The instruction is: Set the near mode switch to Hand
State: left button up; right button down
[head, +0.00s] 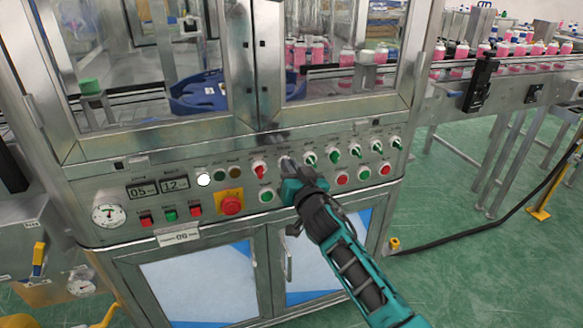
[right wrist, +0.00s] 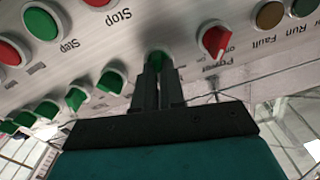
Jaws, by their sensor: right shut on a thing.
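My right gripper (head: 287,164) reaches up to the cabinet's control panel (head: 110,185) from the lower right. Its two fingers (right wrist: 158,85) are shut on a green selector switch (right wrist: 157,58), in the upper row just right of the red Power switch (head: 259,168). The fingers hide most of the held switch, so I cannot tell which way it points or read its label. The Power switch also shows in the right wrist view (right wrist: 214,41), where the panel appears upside down. My left gripper is not in view.
More green selector switches (head: 333,155) continue the row to the right. Red and green push buttons (head: 342,178) sit close below. A red emergency stop (head: 231,204) on a yellow plate is at the lower left. Glazed doors (head: 340,60) rise above the panel.

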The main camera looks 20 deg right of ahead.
jog(key=shift+a+f+n, duration=0.1)
jog(key=shift+a+n, duration=0.1)
jog(key=shift+n, duration=1.9)
jog(key=shift+a+n, duration=0.15)
jog(key=shift+n, duration=1.95)
jog(key=c, duration=1.2)
grip_release()
